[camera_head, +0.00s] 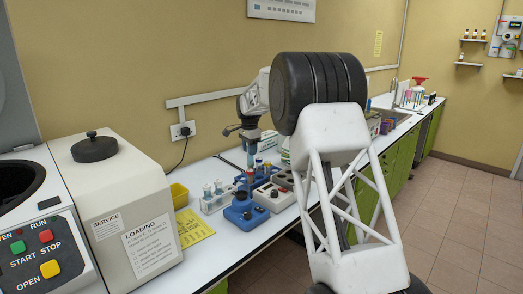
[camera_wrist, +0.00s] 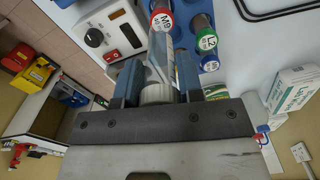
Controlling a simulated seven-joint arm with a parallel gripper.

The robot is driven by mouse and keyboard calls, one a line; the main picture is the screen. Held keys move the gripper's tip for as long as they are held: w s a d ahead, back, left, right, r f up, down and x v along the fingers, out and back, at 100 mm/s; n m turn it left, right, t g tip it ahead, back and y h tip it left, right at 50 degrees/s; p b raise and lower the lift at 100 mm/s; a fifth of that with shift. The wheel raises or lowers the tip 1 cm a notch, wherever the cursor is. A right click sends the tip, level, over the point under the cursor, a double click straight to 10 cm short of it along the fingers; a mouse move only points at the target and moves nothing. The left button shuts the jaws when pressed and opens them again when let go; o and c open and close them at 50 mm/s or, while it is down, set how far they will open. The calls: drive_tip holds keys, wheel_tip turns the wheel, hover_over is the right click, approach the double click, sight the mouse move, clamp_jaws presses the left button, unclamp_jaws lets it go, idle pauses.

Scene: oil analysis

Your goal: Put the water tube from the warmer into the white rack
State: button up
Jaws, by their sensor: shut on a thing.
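My gripper (camera_wrist: 158,88) is shut on a clear tube (camera_wrist: 158,58) with a white ribbed cap, seen between the blue fingers in the wrist view. I cannot read a label on it. In the head view my gripper (camera_head: 249,153) is above the blue rack (camera_head: 268,172). The white rack (camera_head: 213,205) stands on the bench to the left, holding a few tubes with pale blue caps. A pale box (camera_head: 273,198) with a dark knob, apparently the warmer, is beside the blue rack; it also shows at the wrist view's upper left (camera_wrist: 108,38).
Red-capped (camera_wrist: 161,19) and green-capped (camera_wrist: 206,41) tubes stand close to the held tube. A blue device (camera_head: 245,211) sits in front of the racks. A yellow bin (camera_head: 179,196) and yellow sheet (camera_head: 192,228) are at left, by the large machine (camera_head: 122,218).

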drive_tip(key=s+a+f, duration=0.1)
drive_tip(key=s+a, duration=0.3)
drive_tip(key=a, duration=0.5)
drive_tip(key=shift+s+f, duration=0.3)
drive_tip(key=shift+f, duration=0.05)
drive_tip(key=shift+a, duration=0.1)
drive_tip(key=shift+f, duration=0.1)
drive_tip(key=shift+f, duration=5.4)
drive_tip(key=shift+f, duration=0.1)
drive_tip(key=o, duration=1)
drive_tip(key=shift+r, duration=3.95)
